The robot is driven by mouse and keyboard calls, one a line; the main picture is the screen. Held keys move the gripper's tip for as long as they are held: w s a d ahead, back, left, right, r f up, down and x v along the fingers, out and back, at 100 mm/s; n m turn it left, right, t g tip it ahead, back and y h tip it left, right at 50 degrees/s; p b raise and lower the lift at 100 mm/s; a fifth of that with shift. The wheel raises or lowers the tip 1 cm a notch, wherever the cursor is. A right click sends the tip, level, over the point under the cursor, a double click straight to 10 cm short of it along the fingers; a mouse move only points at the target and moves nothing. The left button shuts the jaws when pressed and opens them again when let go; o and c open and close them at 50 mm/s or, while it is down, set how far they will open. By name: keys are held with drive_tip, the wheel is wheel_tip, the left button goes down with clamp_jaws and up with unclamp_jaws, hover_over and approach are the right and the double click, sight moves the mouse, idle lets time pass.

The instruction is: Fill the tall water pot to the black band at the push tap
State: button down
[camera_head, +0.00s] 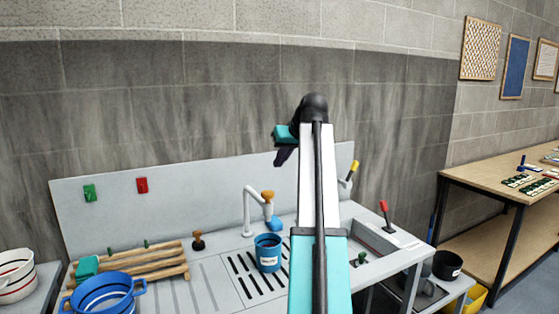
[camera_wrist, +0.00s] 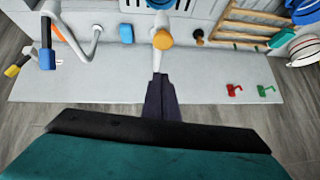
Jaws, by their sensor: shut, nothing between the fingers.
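A blue pot (camera_head: 268,258) with a small white label stands upright on the slotted drain area of the sink unit. I cannot make out a black band on it or the water level inside. The push tap (camera_head: 247,208) has a white bent neck, an orange knob (camera_head: 267,196) and a blue part close above the pot. In the wrist view the orange knob (camera_wrist: 163,40) lies just beyond my fingertips, with a gap in the picture. My gripper (camera_head: 281,158) is shut and empty, raised above the sink unit in front of the back panel; it also shows in the wrist view (camera_wrist: 158,78).
A blue colander-like pot (camera_head: 105,292) and a wooden rack (camera_head: 140,268) stand at left, beside a white banded pot (camera_head: 15,276). Yellow (camera_head: 353,167) and red (camera_head: 384,206) levers rise at right by the basin. A black pot (camera_head: 447,265) is lower right.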

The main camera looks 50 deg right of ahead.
drive_tip(key=p, duration=0.3)
hover_over(267, 191)
drive_tip(key=s, duration=0.2)
wheel_tip(267, 191, down, 7)
drive_tip(key=shift+s+f, duration=0.1)
drive_tip(key=shift+s, duration=0.05)
drive_tip(key=shift+a+f+p, duration=0.2)
drive_tip(key=shift+f+p, duration=0.1)
drive_tip(key=shift+f, duration=1.05)
drive_tip(key=shift+f, duration=0.1)
